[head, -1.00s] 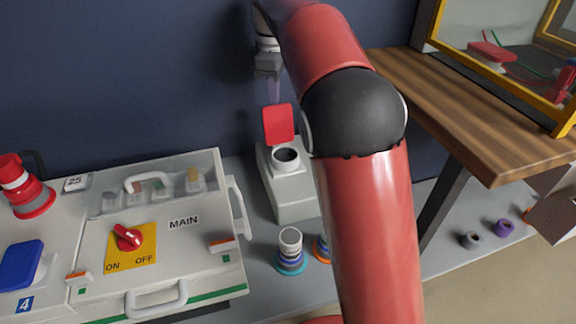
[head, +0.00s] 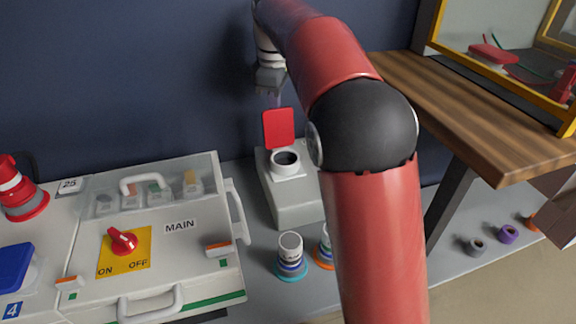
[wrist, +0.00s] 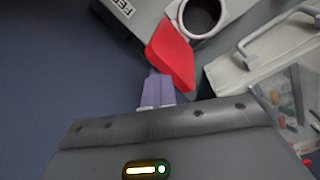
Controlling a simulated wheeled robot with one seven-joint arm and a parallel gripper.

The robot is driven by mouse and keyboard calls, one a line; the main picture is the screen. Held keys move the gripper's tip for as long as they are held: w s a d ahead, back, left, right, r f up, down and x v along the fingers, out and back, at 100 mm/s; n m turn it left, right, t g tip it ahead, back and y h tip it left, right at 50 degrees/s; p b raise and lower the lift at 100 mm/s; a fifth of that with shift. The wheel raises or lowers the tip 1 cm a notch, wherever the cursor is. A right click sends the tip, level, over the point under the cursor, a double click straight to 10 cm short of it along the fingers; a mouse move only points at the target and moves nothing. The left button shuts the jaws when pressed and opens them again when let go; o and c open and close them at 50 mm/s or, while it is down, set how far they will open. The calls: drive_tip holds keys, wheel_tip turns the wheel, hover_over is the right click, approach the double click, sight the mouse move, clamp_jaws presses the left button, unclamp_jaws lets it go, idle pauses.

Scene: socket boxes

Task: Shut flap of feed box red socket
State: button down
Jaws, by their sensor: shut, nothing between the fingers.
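The feed box (head: 293,205) is a pale grey box against the blue wall, with a round white socket (head: 286,162) on top. Its red flap (head: 279,128) stands up, open, behind the socket. In the wrist view the flap (wrist: 173,52) shows beside the socket ring (wrist: 203,14), and the box carries partly cut-off lettering. My gripper (wrist: 153,76) is shut and empty, its purple-grey fingers at the flap's near edge. I cannot tell whether they touch it. In the head view my gripper (head: 274,98) is just above and behind the flap, its fingertips partly hidden.
A MAIN switch box (head: 175,240) with handles and a clear cover stands left of the feed box. Several plugs, one capped white (head: 290,243), stand in front of it. A wooden table (head: 480,115) is at the right. Blue wall lies behind.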

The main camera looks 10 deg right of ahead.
sight(278, 123)
drive_tip(key=shift+g, duration=0.3)
drive_tip(key=s+f, duration=0.1)
drive_tip(key=s+f+b, duration=0.1)
drive_tip(key=f, duration=0.1)
drive_tip(key=shift+s+d+f, duration=0.2)
drive_tip(key=shift+s+d, duration=0.05)
drive_tip(key=shift+s, duration=0.15)
drive_tip(key=shift+w+f+b, duration=0.1)
drive_tip(key=shift+f+b, duration=0.2)
wheel_tip(278, 123, up, 8)
drive_tip(key=p, duration=0.8)
drive_tip(key=shift+r, duration=0.25)
drive_tip(key=shift+f, duration=0.1)
